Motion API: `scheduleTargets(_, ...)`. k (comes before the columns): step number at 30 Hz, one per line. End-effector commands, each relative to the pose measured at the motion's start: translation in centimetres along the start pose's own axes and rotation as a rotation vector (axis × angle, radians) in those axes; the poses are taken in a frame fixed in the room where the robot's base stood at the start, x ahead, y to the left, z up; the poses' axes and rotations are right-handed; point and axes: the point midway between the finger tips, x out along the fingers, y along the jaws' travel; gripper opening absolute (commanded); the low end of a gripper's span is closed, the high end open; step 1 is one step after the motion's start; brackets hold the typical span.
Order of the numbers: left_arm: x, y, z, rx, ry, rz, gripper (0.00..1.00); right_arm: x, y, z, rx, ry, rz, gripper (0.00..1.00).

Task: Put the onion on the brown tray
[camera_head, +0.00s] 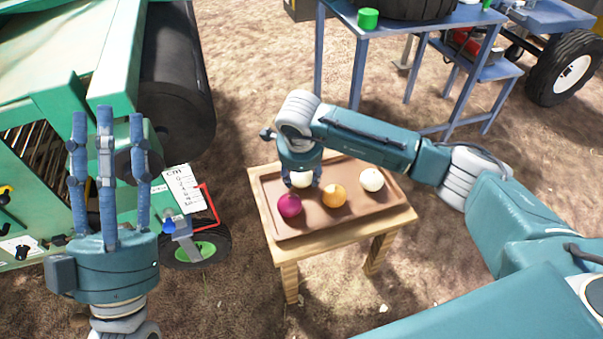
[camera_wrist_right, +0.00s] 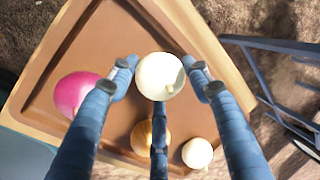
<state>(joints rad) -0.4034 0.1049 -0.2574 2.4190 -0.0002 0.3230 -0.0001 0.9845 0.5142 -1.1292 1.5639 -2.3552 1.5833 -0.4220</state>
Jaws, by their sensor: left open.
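The brown tray (camera_head: 347,212) lies on a small wooden table and also fills much of the right wrist view (camera_wrist_right: 115,38). A white onion (camera_head: 301,180) is at the tray's back left, beneath my right gripper (camera_head: 302,184). In the right wrist view this onion (camera_wrist_right: 160,72) sits between the fingers of the right gripper (camera_wrist_right: 162,84). I cannot tell whether they grip it or whether it touches the tray. A purple onion (camera_head: 289,205), an orange-yellow onion (camera_head: 334,196) and another white onion (camera_head: 371,179) lie on the tray. My left gripper (camera_head: 107,116) is open, empty and points up, left of the table.
A green machine (camera_head: 60,55) with a dark roller (camera_head: 178,80) stands at the left, with a small sign (camera_head: 183,190) near it. A blue metal stand (camera_head: 450,28) holding a green can (camera_head: 368,18) is behind the tray. Bare ground lies in front of the table.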

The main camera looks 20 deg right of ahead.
Motion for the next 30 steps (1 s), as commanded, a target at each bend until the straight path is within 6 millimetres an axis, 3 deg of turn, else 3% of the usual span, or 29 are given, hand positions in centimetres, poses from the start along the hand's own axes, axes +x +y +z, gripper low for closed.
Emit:
scheduleTargets(2, 0.0, 0.0, 0.0, 0.000, 0.001, 0.000, 0.44, 0.0, 0.0, 0.0, 0.000, 0.000, 0.000, 0.66)
scheduleTargets(14, 0.1, 0.0, 0.3, 0.000, -0.017, 0.000, 0.44, -0.2, -0.1, 0.0, 0.001, 0.000, 0.000, 0.66)
scheduleTargets(23, -0.7, -0.7, 6.3, 0.011, -0.293, -0.012, 0.44, -4.3, -0.3, 0.0, -0.001, -0.001, -0.003, 0.66)
scheduleTargets(30, -3.3, -1.5, 11.5, 0.021, -0.555, -0.026, 0.44, -8.3, -0.2, 0.0, 0.000, -0.001, -0.002, 0.66)
